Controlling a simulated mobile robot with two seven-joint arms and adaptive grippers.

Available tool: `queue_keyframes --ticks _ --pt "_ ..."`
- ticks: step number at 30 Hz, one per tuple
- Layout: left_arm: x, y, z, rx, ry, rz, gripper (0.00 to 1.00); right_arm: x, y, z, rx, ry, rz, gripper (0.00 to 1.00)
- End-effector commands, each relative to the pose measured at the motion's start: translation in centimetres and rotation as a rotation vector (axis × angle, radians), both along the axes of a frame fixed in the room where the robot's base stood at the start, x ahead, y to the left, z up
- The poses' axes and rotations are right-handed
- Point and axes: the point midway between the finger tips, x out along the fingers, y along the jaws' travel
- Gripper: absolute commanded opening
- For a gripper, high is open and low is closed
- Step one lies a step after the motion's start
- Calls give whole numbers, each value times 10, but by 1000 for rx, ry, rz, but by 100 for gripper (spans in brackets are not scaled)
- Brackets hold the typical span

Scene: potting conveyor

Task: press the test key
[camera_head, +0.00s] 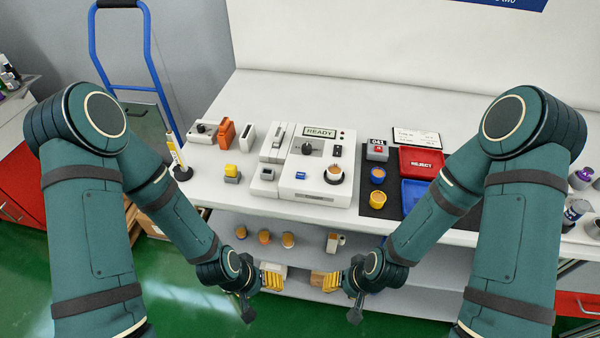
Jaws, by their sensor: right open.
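A white tester (318,193) stands on the table, with a green display (320,132) reading READY. A small blue key (300,175) is on its front left face; its lettering is too small to read. A dark knob (306,148) and a round socket holding a brown-orange part (335,172) are also on it. My left gripper (272,280) and right gripper (331,281) are below and in front of the table edge, apart from the tester. The right is open and empty. The left's fingers are seen too edge-on to judge their opening.
Left of the tester are white units and a yellow-topped block (232,171). A lower shelf (300,240) holds several orange parts.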

Motion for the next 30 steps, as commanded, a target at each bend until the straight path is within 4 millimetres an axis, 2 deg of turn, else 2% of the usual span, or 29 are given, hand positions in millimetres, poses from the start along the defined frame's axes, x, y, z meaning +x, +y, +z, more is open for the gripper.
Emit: queue_keyframes --ticks 1,5,6,7,30 --pt "0 0 0 0 0 0 66 0 0 0 0 0 0 47" --pt "0 0 0 0 0 0 20 0 0 0 0 0 0 47" --pt "0 0 0 0 0 0 6 0 0 0 0 0 0 47" --pt "0 0 0 0 0 0 0 0 0 0 0 0 0 47" --pt "0 0 0 0 0 0 0 0 0 0 0 0 0 47"
